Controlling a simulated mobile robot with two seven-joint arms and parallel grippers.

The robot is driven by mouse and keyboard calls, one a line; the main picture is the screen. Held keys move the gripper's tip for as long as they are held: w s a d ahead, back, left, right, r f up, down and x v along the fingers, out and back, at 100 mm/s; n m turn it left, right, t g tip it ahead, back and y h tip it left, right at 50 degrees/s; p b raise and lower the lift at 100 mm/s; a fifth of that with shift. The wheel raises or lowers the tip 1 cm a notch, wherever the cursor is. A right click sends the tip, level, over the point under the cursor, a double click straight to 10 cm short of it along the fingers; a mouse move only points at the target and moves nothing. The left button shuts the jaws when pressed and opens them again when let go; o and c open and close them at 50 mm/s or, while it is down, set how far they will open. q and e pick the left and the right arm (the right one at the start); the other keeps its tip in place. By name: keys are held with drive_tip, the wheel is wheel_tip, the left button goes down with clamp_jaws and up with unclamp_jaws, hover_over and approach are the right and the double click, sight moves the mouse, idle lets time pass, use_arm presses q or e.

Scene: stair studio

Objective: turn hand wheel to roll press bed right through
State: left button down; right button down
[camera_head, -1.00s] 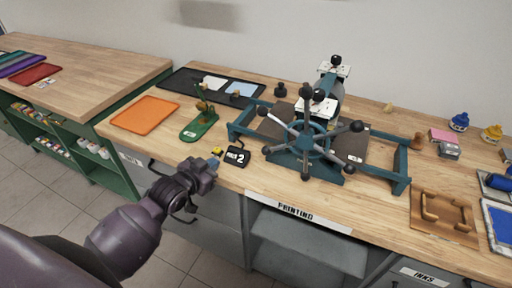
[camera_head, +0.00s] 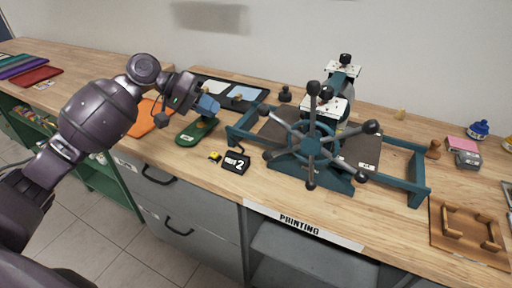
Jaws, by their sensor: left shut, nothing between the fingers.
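The press stands on the wooden bench right of centre. Its teal hand wheel (camera_head: 312,141) faces me, with several dark spokes ending in black knobs; one spoke points nearly straight up. The dark flat press bed (camera_head: 360,150) lies in a teal frame (camera_head: 404,188) and shows on both sides of the wheel. My left gripper (camera_head: 211,106) is shut and empty. In the picture it is left of the wheel, over the green stand, and apart from the press. My right gripper is not in view.
A green stand (camera_head: 196,132), an orange mat (camera_head: 146,118) and a black tray (camera_head: 258,92) lie left of the press. A black box marked 2 (camera_head: 236,163) sits near the front edge. A wooden board with handles (camera_head: 468,232) is at the right.

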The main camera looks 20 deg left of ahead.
use_arm(q)
drive_tip(key=d+f+g+b, duration=0.1)
drive_tip(key=d+f, duration=0.2)
drive_tip(key=d, duration=0.3)
drive_tip(key=d+f+g+h+b, duration=0.1)
drive_tip(key=d+f, duration=0.3)
drive_tip(key=d, duration=0.2)
drive_tip(key=shift+s+d+f+g, duration=0.2)
drive_tip(key=shift+s+f+g, duration=0.05)
drive_tip(key=shift+s+g, duration=0.05)
drive_tip(key=shift+f, duration=0.1)
drive_tip(key=shift+d+f+n+h, duration=0.3)
drive_tip(key=shift+f+h, duration=0.3)
drive_tip(key=shift+f, duration=0.2)
drive_tip(key=shift+d+f+h+b, duration=0.35)
drive_tip(key=shift+d+f+h, duration=0.4)
drive_tip(key=shift+f+h, duration=0.25)
drive_tip(key=shift+s+d+f, duration=0.1)
drive_tip(key=shift+d+f, duration=0.9)
drive_tip(key=shift+d, duration=0.1)
drive_tip(key=shift+d+f, duration=0.2)
